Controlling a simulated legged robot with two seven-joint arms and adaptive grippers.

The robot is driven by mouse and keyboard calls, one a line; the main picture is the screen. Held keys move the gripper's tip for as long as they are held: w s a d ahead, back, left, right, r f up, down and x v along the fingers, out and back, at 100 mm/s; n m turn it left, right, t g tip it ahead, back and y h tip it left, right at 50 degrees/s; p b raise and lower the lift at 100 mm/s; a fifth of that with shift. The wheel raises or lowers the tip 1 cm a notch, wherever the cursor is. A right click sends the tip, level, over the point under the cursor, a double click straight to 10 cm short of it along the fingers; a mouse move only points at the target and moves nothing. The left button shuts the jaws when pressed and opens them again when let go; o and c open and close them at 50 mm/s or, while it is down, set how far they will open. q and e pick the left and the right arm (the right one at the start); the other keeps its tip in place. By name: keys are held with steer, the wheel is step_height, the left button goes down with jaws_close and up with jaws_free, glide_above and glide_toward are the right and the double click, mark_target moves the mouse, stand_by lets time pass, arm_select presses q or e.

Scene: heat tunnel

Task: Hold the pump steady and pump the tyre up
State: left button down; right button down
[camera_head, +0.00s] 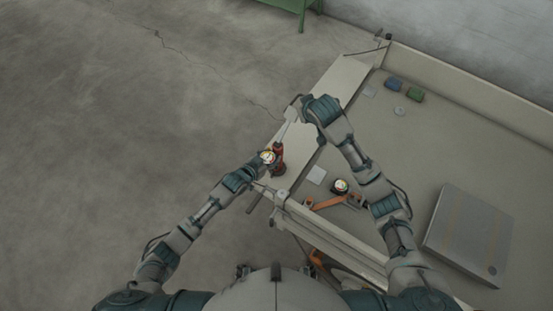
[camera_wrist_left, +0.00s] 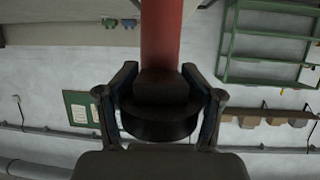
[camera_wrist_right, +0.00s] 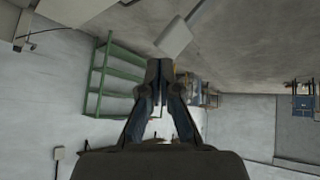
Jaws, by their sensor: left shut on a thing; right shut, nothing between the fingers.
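The red pump (camera_head: 279,168) with a round dial (camera_head: 268,157) stands at the left edge of the pale bench-like ledge. My left gripper (camera_head: 259,167) is shut on it from the left. In the left wrist view the fingers close around a dark collar (camera_wrist_left: 160,120) under the red barrel (camera_wrist_left: 160,35). A thin pale rod (camera_head: 284,132) rises from the pump toward my right gripper (camera_head: 293,106), which is above and beyond the pump. In the right wrist view its fingertips (camera_wrist_right: 159,68) are together and empty. I cannot make out the tyre.
A second dial (camera_head: 341,186) and an orange tool (camera_head: 330,202) lie right of the pump, near a white card (camera_head: 316,175). A large grey case (camera_head: 468,235) and small blue (camera_head: 393,84) and green (camera_head: 415,94) items lie on the tray-like bed. Open floor lies left.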

mark_target(293, 109)
steer(key=w+n+g+y, duration=0.1)
steer(key=n, duration=0.1)
steer(key=w+r+n+g+y, duration=0.1)
steer(key=n, duration=0.1)
steer(key=w+r+n+g+y, duration=0.1)
steer(key=n+g+y, duration=0.1)
steer(key=shift+w+a+r, duration=0.2)
steer(key=shift+w+a, duration=0.05)
steer(key=shift+w, duration=0.15)
step_height(293, 109, down, 4)
steer(key=shift+a+r, duration=0.1)
steer(key=shift+d+f, duration=0.35)
steer(key=shift+d, duration=0.05)
steer(key=shift+a, duration=0.45)
steer(key=shift+d, duration=0.35)
steer(key=shift+a, duration=0.15)
